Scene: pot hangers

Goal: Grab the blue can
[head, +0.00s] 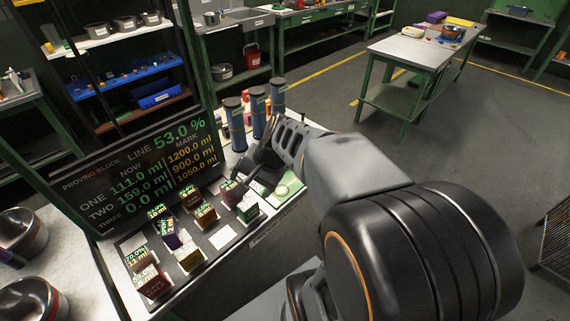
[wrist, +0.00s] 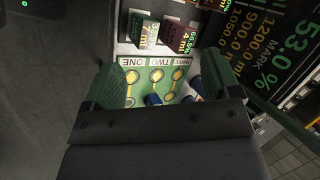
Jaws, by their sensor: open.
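Three blue cylinders with dark tops stand in a row at the back of the bench: a left one (head: 235,122), a middle one (head: 258,112) and a right one (head: 278,97). I cannot tell which of them, if any, is the blue can. My gripper (head: 255,162) is over the bench, in front of the cylinders. In the wrist view its two green-grey fingers (wrist: 165,82) are spread apart, with nothing visibly held. Small blue shapes (wrist: 152,99) show low between the fingers, partly hidden by the gripper body.
A green panel marked ONE, TWO, THREE (wrist: 135,76) lies below the fingers. Several small labelled blocks (head: 205,214) stand on the bench. A dark display board (head: 130,170) rises at the left. Silver pots (head: 22,232) sit at far left. Open floor lies to the right.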

